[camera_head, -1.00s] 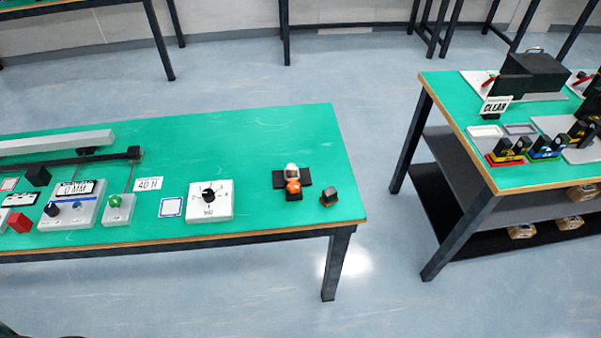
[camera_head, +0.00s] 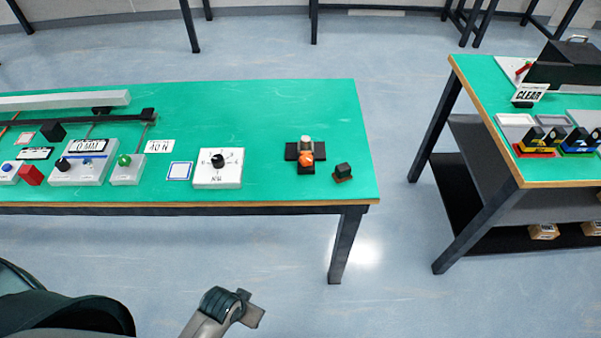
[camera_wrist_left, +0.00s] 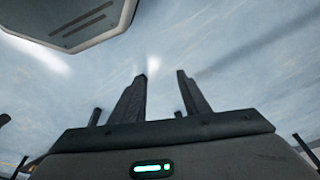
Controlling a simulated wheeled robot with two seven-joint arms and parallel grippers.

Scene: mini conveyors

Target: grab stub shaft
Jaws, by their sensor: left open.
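I cannot pick out the stub shaft for certain. On the near green table (camera_head: 262,112), a black cross-shaped base (camera_head: 291,151) carries a part with an orange rounded piece (camera_head: 306,160) and a pale top (camera_head: 305,141). A small dark block (camera_head: 343,171) on a brownish base sits to its right, by the table's right end. My left gripper (camera_wrist_left: 161,78) is open and empty in the left wrist view, with only floor beyond its fingers. In the head view a grey arm part of mine shows at the bottom, below the table. My right gripper is not seen.
A white dial box (camera_head: 218,169), a blue-framed card (camera_head: 180,171) and a 40 N sign (camera_head: 160,146) stand left of the cross base. Several control boxes and a long grey bar (camera_head: 65,101) lie farther left. A second table (camera_head: 478,100) stands right, across open floor.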

